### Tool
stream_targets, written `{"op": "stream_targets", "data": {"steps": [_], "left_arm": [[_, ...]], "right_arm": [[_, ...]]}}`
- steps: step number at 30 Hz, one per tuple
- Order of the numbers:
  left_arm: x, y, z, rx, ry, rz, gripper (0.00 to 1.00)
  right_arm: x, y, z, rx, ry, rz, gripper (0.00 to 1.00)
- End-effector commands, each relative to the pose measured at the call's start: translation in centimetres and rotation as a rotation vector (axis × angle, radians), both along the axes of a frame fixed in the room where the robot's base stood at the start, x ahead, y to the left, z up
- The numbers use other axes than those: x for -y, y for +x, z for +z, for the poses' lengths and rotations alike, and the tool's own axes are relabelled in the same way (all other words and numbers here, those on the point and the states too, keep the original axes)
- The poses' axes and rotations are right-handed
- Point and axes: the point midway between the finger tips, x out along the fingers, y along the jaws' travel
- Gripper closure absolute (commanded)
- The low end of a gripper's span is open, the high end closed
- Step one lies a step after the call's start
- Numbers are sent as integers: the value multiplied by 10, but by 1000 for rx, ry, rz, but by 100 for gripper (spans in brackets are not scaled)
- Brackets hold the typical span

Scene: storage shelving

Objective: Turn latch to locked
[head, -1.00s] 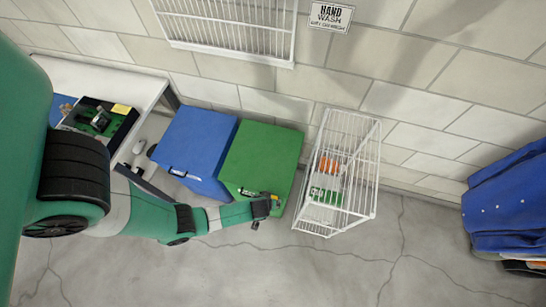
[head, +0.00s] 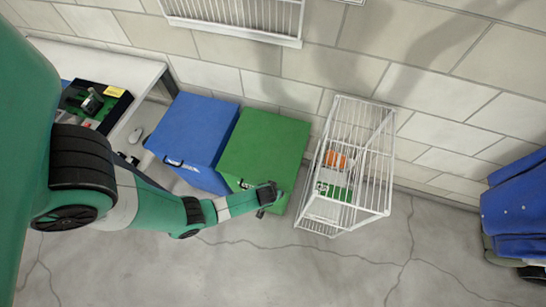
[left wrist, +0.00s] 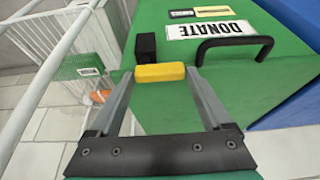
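The green bin (head: 265,143) has a DONATE label, a black handle and a latch on its face. In the left wrist view the latch is a yellow bar (left wrist: 160,72) lying crosswise, with a black block (left wrist: 146,46) at its left end. My left gripper (head: 268,196) is at the front of the green bin. In the left wrist view its fingers (left wrist: 160,76) are spread, with the yellow bar between their tips. I cannot tell whether the fingers touch the bar. In the head view the gripper hides the latch. My right gripper is not in view.
A blue bin (head: 193,140) stands against the green bin's left side. A white wire basket (head: 350,165) stands close on the right with small items inside. A table (head: 85,65) with a black tray is at the left. Blue cloth (head: 515,210) is at the far right.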

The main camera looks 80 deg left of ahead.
Motion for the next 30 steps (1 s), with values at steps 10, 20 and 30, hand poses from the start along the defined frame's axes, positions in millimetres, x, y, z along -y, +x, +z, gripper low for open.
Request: {"op": "stream_targets", "data": {"steps": [10, 20, 30], "left_arm": [[0, 0, 0, 0, 0, 0, 78], [-1, -1, 0, -1, -1, -48, 78], [-6, 1, 1, 0, -1, -265, 78]], "right_arm": [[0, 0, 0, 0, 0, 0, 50], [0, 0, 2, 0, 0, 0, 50], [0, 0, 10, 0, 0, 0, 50]]}}
